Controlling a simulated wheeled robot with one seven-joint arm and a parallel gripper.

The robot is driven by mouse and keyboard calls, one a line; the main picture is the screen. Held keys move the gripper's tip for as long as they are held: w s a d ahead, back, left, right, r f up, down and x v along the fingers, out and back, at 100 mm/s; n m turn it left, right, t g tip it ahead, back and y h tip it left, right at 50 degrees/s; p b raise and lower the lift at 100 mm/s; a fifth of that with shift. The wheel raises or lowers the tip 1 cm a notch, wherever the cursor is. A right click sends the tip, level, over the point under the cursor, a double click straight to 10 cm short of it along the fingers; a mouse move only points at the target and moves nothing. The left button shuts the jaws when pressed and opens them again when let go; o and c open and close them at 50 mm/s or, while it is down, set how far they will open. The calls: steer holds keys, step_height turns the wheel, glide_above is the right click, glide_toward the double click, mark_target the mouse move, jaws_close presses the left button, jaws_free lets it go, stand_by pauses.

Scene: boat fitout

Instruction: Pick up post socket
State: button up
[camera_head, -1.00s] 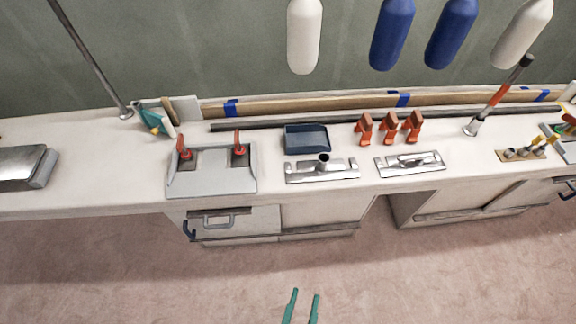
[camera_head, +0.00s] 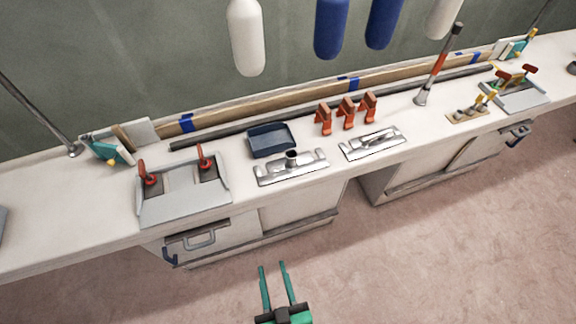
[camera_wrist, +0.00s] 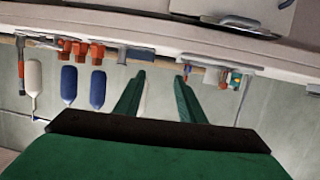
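A silver metal plate with a short upright tube (camera_head: 291,166), which looks like the post socket, lies near the front edge of the white bench (camera_head: 75,210) in the head view. A similar silver plate with a low bar-like fitting (camera_head: 373,142) lies to its right. My green gripper (camera_head: 273,266) is in front of the bench, over the floor in the picture, apart from both plates. Its two fingers are spread with nothing between them. The fingers also show in the wrist view (camera_wrist: 160,78). I cannot clearly make out the socket there.
A dark blue tray (camera_head: 271,140) lies behind the socket. Orange clamps (camera_head: 346,108) stand to the right. A grey plate with red-handled clamps (camera_head: 185,202) is to the left. An upright post (camera_head: 438,66) stands further right. White and blue fenders (camera_head: 331,28) hang above. The floor is clear.

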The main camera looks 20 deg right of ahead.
steer(key=w+d+f+m+h, duration=0.1)
steer(key=w+d+f, duration=0.15)
steer(key=w, duration=0.55)
steer(key=w+d+f+h, duration=0.1)
steer(key=w+d+f, duration=0.1)
steer(key=w+d, duration=0.35)
steer(key=m+g+h, duration=0.2)
steer(key=m, duration=0.1)
glide_toward(291, 157)
steer(key=shift+x, duration=0.8)
steer(key=x, duration=1)
steer(key=shift+w+d, duration=0.15)
steer(key=shift+w, duration=0.05)
jaws_close()
